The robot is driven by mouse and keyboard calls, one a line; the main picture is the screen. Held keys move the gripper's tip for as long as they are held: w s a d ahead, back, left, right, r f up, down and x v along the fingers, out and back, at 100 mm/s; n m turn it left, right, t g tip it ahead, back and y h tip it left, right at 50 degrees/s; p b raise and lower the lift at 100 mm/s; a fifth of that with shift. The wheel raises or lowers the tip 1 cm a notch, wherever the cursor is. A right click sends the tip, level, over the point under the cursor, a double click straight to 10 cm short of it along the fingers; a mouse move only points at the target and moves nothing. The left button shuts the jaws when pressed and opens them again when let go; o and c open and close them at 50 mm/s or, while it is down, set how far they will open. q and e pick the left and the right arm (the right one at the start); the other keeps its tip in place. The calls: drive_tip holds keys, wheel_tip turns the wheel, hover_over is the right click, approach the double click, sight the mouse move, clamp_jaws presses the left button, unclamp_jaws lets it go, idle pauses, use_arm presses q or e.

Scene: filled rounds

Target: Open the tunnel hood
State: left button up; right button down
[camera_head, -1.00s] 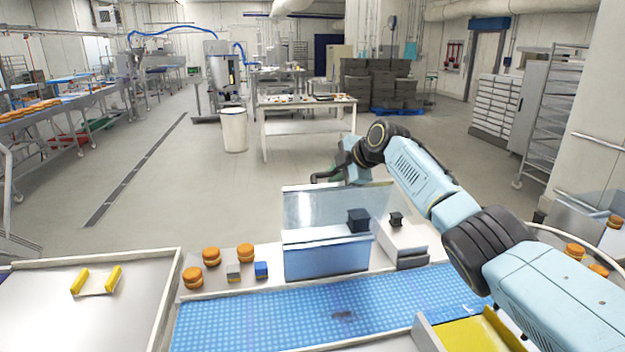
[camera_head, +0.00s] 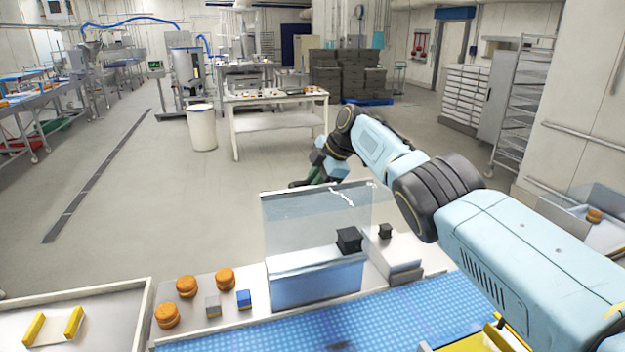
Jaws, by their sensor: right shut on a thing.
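The tunnel hood (camera_head: 290,225) is a clear panel with a dark top edge, standing raised over a blue-fronted box (camera_head: 318,285) beside the blue belt. The floor shows through it. My right gripper (camera_head: 306,181) is at the far side of the hood's top edge. It is shut on the hood there, though the exact contact is small and partly hidden. My right arm reaches in from the lower right, above the belt. My left gripper is out of view.
The blue dotted belt (camera_head: 400,311) runs along the front. Several round filled buns, a grey cube (camera_head: 212,306) and a blue cube (camera_head: 244,299) sit left of the box. Black blocks (camera_head: 349,240) stand at its right. A tray (camera_head: 100,318) is at lower left.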

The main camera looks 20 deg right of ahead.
drive_tip(key=shift+s+f, duration=0.15)
drive_tip(key=shift+f, duration=0.15)
drive_tip(key=c, duration=1.5)
unclamp_jaws()
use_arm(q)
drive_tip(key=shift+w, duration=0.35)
use_arm(e)
drive_tip(key=shift+o, duration=0.5)
drive_tip(key=shift+r, duration=0.1)
